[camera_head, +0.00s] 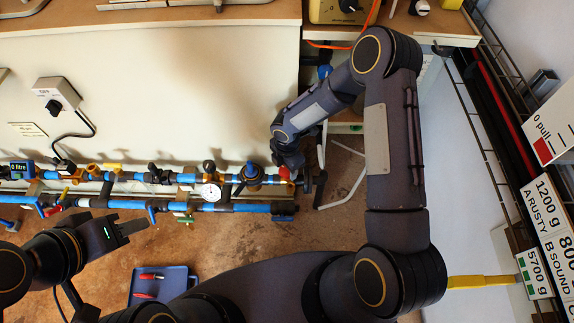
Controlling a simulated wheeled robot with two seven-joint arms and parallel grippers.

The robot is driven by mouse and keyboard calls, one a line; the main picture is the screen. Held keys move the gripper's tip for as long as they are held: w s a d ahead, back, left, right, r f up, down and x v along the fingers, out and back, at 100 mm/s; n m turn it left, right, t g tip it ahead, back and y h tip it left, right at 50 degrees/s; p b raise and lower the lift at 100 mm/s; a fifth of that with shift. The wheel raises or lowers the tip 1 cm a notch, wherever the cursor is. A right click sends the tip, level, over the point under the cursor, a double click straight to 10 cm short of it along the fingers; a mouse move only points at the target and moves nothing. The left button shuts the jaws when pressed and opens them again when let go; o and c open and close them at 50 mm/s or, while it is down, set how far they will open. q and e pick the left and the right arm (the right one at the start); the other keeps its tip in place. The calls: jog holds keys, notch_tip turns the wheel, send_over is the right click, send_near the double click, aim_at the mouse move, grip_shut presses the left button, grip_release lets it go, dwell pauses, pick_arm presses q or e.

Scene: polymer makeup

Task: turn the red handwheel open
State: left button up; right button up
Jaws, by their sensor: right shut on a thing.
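The red handwheel (284,173) shows as a small red patch at the right end of the upper blue pipe, mostly hidden by my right gripper. My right gripper (290,163) reaches down to it from above and is shut on it. How far the wheel is turned cannot be seen. My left gripper (132,229) hangs over the brown floor in front of the pipes, apart from them. It is seen from the side, and I cannot tell whether its fingers are apart.
Two blue pipes (232,207) with several valves and a round gauge (210,191) run along the pale wall. A blue tray (178,281) with red-handled tools lies on the floor. A white tubular frame (346,190) stands right of the handwheel. Wire shelving lines the right side.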

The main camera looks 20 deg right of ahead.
dwell(0.4)
jog(key=o, duration=1)
jog(key=shift+c, duration=0.2)
jog(key=shift+r, duration=0.1)
notch_tip(320, 180, up, 8)
jog(key=p, duration=0.2)
jog(key=shift+f+p, duration=0.2)
jog(key=shift+p, duration=0.15)
jog(key=shift+a, duration=0.1)
